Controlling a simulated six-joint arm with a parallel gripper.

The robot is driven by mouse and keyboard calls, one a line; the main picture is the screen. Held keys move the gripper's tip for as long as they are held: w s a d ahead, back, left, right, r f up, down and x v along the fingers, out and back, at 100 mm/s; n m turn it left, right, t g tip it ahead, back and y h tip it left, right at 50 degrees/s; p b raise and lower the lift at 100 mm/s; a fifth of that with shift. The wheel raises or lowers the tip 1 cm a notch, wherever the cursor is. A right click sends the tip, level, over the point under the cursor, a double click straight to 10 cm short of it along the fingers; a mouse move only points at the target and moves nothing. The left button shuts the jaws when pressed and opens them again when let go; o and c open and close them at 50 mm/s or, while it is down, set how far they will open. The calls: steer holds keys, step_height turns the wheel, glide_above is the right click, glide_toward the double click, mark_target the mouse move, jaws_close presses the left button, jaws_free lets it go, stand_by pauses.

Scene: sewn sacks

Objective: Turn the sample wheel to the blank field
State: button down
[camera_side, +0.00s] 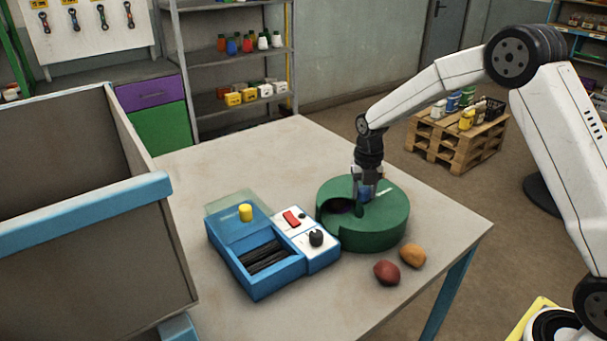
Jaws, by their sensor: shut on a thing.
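The sample wheel looks to be the round green drum (383,228) on the table, with a dark opening (340,207) in its top toward the left. My gripper (362,199) points down at the top of the drum, just right of the opening. It is shut on a small upright green part, the wheel's knob (360,209), which the fingers largely cover. Which field shows in the opening is too small and dark to tell.
A blue box (231,270) with dark strips, a yellow knob (246,212) and a white control panel (318,257) stands left of the drum. A red lump (387,273) and an orange lump (413,255) lie in front. A large blue-rimmed bin (85,215) stands left. The back table is clear.

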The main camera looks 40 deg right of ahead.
steer(key=shift+c, duration=1.1)
jaws_free()
steer(key=shift+r, duration=0.1)
steer(key=shift+r, duration=3.85)
